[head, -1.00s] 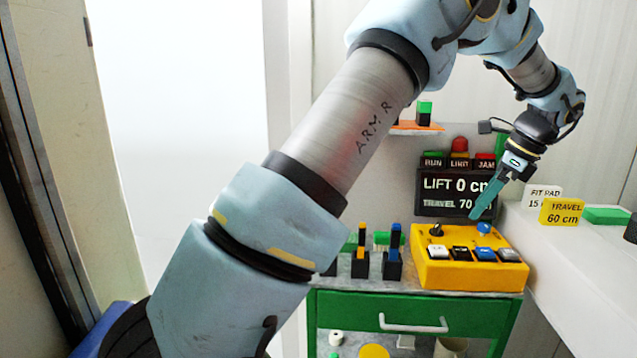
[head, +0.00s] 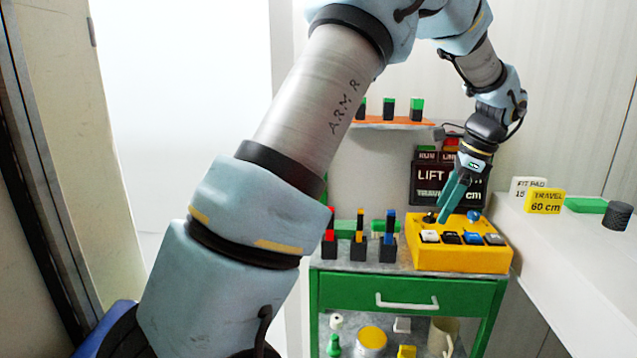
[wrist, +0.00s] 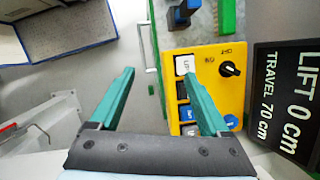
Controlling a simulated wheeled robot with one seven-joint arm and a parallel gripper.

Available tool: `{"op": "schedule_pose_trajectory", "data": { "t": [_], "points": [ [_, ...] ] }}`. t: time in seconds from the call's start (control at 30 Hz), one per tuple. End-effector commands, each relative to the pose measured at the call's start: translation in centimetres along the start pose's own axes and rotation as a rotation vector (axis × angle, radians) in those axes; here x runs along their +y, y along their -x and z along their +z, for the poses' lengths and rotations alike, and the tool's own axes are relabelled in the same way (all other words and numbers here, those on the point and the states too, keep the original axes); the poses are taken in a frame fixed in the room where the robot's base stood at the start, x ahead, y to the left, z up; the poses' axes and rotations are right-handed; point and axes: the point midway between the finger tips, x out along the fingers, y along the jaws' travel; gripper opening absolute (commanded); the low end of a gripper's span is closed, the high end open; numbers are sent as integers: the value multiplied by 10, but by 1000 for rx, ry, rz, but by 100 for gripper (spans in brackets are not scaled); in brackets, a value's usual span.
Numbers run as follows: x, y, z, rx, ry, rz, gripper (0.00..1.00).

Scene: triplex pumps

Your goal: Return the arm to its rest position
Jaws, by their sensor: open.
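My gripper (head: 447,203) is in the head view at the end of my arm, in front of the dark display and over the left part of the yellow control box (head: 420,258). In the wrist view my gripper (wrist: 165,100) shows two teal fingers spread wide with nothing between them. The right finger lies across the view of the yellow box (wrist: 233,97), near its buttons. I cannot tell how far above the box the fingers are. The display (wrist: 284,110) reads LIFT 0 cm and TRAVEL 70 cm.
The box stands on a green cabinet (head: 335,293) beside several coloured pump blocks (head: 358,250). An orange shelf (head: 395,122) holds more blocks behind. A white counter (head: 560,245) at right carries a yellow TRAVEL 60 cm sign (head: 545,202) and a dark cylinder (head: 617,214).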

Motion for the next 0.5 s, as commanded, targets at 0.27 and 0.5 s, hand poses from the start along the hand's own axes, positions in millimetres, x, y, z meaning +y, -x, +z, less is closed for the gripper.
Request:
{"op": "schedule_pose_trajectory", "data": {
  "t": [0.27, 0.5],
  "points": [
    [30, -42, 91, 86, 416, 60, 80],
    [115, -97, 198, 195, 1111, 142, 80]
  ]
}}
